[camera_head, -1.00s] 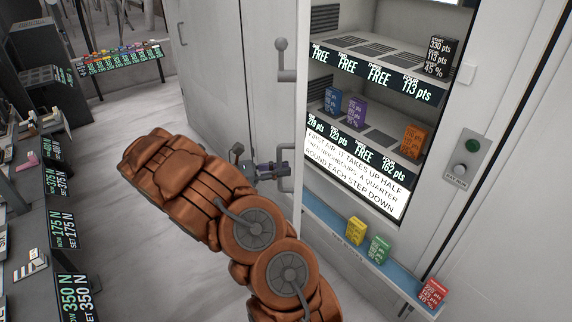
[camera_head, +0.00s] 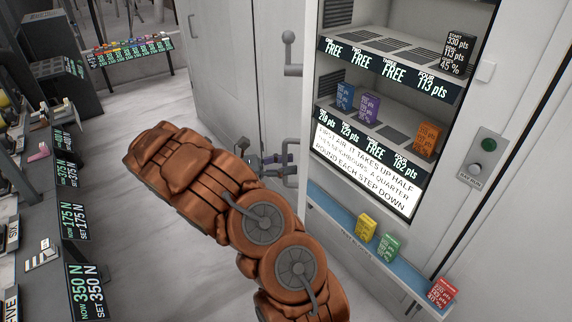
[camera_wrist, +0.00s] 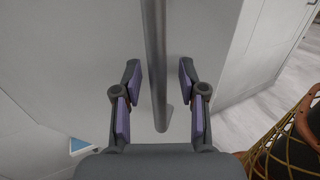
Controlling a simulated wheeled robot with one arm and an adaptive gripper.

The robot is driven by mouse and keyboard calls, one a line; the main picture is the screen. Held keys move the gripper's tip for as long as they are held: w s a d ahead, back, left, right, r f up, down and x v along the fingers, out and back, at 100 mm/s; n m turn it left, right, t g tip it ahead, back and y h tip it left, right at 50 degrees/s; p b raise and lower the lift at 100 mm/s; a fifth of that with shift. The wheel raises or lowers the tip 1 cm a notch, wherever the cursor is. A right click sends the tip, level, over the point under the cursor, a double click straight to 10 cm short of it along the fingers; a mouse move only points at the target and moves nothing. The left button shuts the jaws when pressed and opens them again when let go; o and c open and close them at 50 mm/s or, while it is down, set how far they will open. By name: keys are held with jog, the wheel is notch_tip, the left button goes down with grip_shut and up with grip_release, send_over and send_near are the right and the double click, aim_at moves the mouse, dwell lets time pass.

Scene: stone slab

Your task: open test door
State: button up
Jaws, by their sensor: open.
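A grey-white door panel (camera_head: 266,95) stands left of the lit cabinet. Its grey vertical handle bar (camera_head: 291,160) shows in the head view beside my gripper (camera_head: 274,160). In the wrist view the bar (camera_wrist: 156,60) runs upright between the purple-padded fingers of my gripper (camera_wrist: 157,108). The fingers are open, with a visible gap on both sides of the bar. I cannot tell whether the door stands slightly ajar. A ball-topped lever (camera_head: 289,50) is above the handle.
The lit cabinet holds several small boxes on shelves, with a text panel (camera_head: 362,170) below. A blue ledge (camera_head: 400,265) carries yellow, green and red boxes. A green button panel (camera_head: 481,158) is at right. Benches with displays (camera_head: 85,285) line the left; pale floor (camera_head: 130,115) lies between.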

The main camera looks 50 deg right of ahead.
jog(key=v, duration=1.2)
dwell(0.5)
jog(key=s+a+r+m+t+y, duration=0.1)
jog(key=s+a+r+m+y, duration=0.15)
jog(key=s, duration=0.45)
jog(key=s+a+r+m+t+y, duration=0.1)
jog(key=s+r+m+y, duration=0.3)
jog(key=s, duration=0.3)
jog(key=s+a+f+m+t+y, duration=0.1)
jog(key=s+a+m+t+y, duration=0.1)
jog(key=s+a, duration=0.5)
jog(key=s+a+f+m+t+y, duration=0.2)
jog(key=s+a+t+y, duration=0.3)
jog(key=s+a, duration=0.3)
jog(key=a+y, duration=0.1)
jog(key=a, duration=0.3)
jog(key=shift+a, duration=0.2)
